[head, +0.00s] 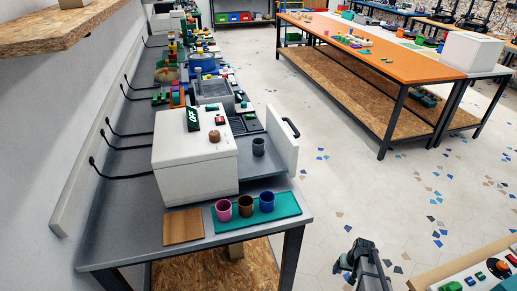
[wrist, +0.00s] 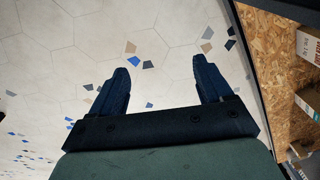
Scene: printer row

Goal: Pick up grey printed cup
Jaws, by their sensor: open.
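The grey printed cup (head: 258,146) stands upright inside or at the open right side of the white printer box (head: 196,158), beside its open door (head: 283,140). My gripper (head: 358,255) is at the bottom of the head view, over the floor to the right of the bench and well apart from the cup. In the wrist view my gripper (wrist: 166,80) has its two fingers spread, with only tiled floor between them. The cup does not show in the wrist view.
A teal mat (head: 285,211) on the bench's near end holds a pink cup (head: 223,210), a brown cup (head: 245,206) and a blue cup (head: 267,201). A wooden board (head: 183,226) lies beside it. An orange table (head: 390,55) stands across the clear floor.

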